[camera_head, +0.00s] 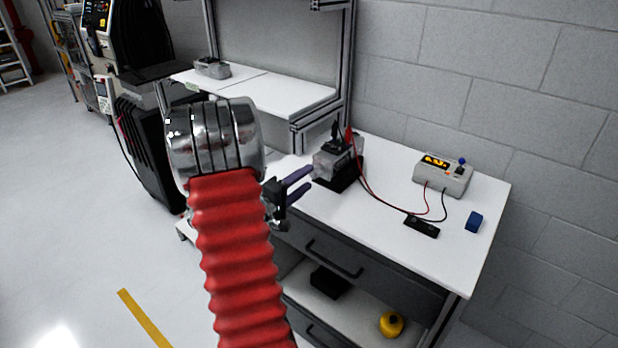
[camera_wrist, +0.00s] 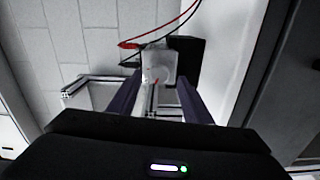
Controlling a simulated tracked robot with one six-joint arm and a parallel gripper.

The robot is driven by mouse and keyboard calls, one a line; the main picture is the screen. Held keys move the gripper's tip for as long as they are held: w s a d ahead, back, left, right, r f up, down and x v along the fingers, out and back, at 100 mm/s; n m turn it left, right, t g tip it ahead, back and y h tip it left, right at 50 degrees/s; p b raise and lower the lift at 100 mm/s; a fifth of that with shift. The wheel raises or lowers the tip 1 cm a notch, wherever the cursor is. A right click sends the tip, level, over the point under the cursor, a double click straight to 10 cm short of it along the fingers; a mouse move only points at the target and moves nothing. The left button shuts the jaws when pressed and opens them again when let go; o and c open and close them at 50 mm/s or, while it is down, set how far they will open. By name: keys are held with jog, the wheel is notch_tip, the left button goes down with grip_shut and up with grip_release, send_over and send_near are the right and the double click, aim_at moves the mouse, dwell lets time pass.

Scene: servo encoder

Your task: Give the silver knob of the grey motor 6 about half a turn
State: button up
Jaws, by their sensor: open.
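The grey motor (camera_head: 328,165) sits on a black base on the white worktop in the head view. A black clip and a red clip stand on its top. My gripper (camera_head: 310,178) is open and empty, its two purple fingers pointing at the motor's near left side. In the wrist view the motor's pale grey face (camera_wrist: 158,62) lies ahead, between the tips of my open gripper (camera_wrist: 159,77). A small red mark shows low on that face. I cannot clearly pick out the silver knob in either view. I cannot tell whether the fingers touch anything.
Red and black leads run from the motor to a black strip (camera_head: 421,226) and a grey meter box (camera_head: 443,176) with a lit display. A metal frame and raised shelf (camera_head: 290,97) stand left of the motor. The worktop's front is clear.

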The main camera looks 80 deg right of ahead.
aim_at(312, 174)
jog(key=v, duration=1)
jog(key=shift+a, duration=0.25)
jog(key=m, duration=1.6)
jog(key=shift+d, duration=0.1)
jog(key=x, duration=1.3)
jog(key=shift+s+d, duration=0.15)
jog(key=shift+d, duration=0.1)
